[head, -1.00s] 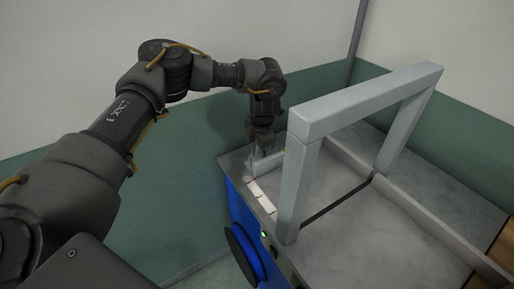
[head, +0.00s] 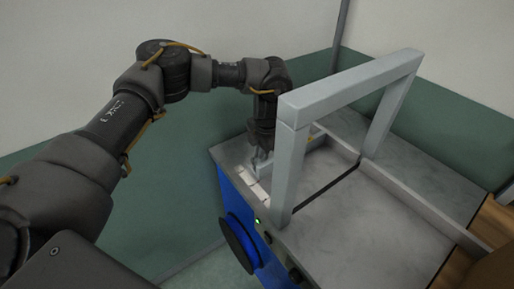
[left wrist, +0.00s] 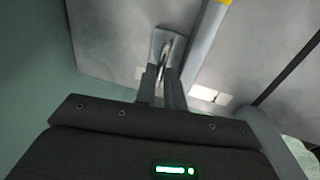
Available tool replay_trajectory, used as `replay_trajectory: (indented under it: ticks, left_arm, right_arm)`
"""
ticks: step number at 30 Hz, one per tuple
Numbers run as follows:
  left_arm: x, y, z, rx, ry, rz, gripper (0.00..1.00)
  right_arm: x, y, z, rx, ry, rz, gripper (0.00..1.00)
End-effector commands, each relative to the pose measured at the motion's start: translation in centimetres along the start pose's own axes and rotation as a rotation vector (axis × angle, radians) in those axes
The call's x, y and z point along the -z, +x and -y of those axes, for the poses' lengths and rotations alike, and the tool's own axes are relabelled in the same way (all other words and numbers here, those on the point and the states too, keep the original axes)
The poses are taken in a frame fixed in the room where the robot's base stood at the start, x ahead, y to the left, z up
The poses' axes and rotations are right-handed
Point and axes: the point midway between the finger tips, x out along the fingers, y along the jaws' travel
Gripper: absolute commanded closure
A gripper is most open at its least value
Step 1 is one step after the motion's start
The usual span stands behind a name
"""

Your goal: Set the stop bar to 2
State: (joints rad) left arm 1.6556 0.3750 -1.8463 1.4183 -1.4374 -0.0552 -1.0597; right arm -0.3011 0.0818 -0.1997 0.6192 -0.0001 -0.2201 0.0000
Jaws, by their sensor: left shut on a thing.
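My left gripper (head: 258,158) points down at the far left corner of the machine's grey top. In the left wrist view its two fingers (left wrist: 162,78) are shut on a small metal handle (left wrist: 167,44). The grey stop bar (left wrist: 203,48) runs beside the handle and has a yellow end. In the head view the bar (head: 315,141) is partly hidden behind the upright frame. White label plates (head: 257,190) lie along the machine's left edge, and some show in the left wrist view (left wrist: 203,92). Their markings are too small to read. My right gripper is out of view.
A grey gate-shaped frame (head: 350,88) stands on the machine top, close to the right of my left gripper. A long low rail (head: 432,217) crosses the top farther right. A dark slot (head: 325,191) runs under the frame. The machine's side is blue with a black knob (head: 240,243).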

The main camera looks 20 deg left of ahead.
Motion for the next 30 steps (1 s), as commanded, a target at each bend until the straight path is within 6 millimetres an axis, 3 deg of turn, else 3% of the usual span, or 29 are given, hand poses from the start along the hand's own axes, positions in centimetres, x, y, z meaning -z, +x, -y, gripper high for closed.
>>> replay_trajectory:
  ticks: [1,2,3,14,30]
  left_arm:
    - [0.0,0.1,0.1,0.001,0.001,0.000,1.00]
    - [0.0,0.1,0.1,0.001,0.001,0.000,0.86]
    - [0.0,0.1,0.0,0.001,0.001,0.000,0.80]
    - [-0.1,-0.5,-0.1,-0.001,0.001,0.002,0.80]
    - [-0.1,-9.6,0.0,-0.002,0.002,0.002,0.80]
  right_arm:
    - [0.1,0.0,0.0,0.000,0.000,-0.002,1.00]
    - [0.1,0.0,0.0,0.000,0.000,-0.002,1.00]
    - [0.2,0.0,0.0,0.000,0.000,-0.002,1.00]
    - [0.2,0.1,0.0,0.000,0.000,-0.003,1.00]
    - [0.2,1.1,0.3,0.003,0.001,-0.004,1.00]
